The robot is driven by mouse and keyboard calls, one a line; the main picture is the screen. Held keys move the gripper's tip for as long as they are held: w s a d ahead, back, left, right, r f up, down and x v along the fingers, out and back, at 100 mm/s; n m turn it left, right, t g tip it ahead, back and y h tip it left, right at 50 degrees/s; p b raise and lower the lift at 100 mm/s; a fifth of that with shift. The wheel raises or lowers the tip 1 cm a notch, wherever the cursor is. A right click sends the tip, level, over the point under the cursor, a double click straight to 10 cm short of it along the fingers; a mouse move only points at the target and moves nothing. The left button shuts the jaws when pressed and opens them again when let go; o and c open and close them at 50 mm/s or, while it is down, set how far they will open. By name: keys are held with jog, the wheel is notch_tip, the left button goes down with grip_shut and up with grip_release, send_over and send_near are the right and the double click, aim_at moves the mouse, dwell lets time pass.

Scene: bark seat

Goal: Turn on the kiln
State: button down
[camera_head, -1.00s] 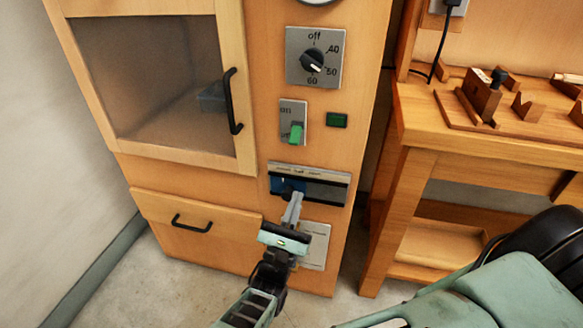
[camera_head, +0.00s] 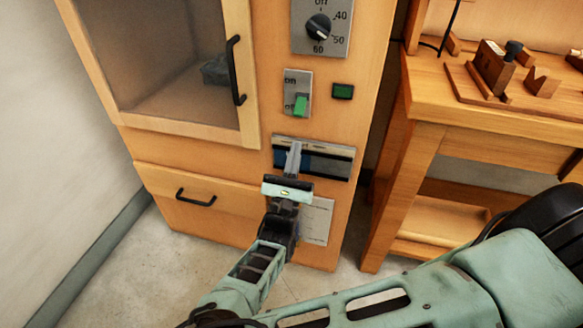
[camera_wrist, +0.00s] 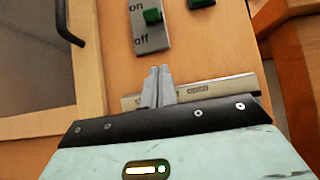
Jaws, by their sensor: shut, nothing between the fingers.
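The kiln (camera_head: 225,160) is a wooden cabinet with a windowed door. Its switch plate (camera_head: 297,79) is marked on at the top and off lower down. The green switch lever (camera_head: 301,105) sits low on the plate, beside the off mark; it also shows in the wrist view (camera_wrist: 152,16). My gripper (camera_head: 295,146) is shut and empty, its fingertips pointing up in front of the slotted panel (camera_head: 335,164), below the switch plate. In the wrist view my gripper (camera_wrist: 158,70) has its tips just below the plate, apart from the lever.
A dial (camera_head: 319,27) sits above the switch, and a dark green button-like square (camera_head: 343,91) to its right. The door handle (camera_head: 235,70) sticks out at the left. A wooden workbench (camera_head: 480,120) with wooden pieces stands at the right.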

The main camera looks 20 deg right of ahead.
aim_at(300, 107)
jog(key=x, duration=0.3)
jog(key=shift+w+d+r, duration=0.2)
jog(key=r, duration=0.1)
jog(key=s+r, duration=0.1)
jog(key=a+r, duration=0.1)
jog(key=r, duration=0.1)
jog(key=shift+s+b, duration=0.15)
jog(key=shift+b, duration=0.15)
jog(key=shift+p, duration=0.35)
jog(key=shift+s+r+g+p, duration=0.15)
jog(key=shift+g+p, duration=0.15)
jog(key=shift+p, duration=0.4)
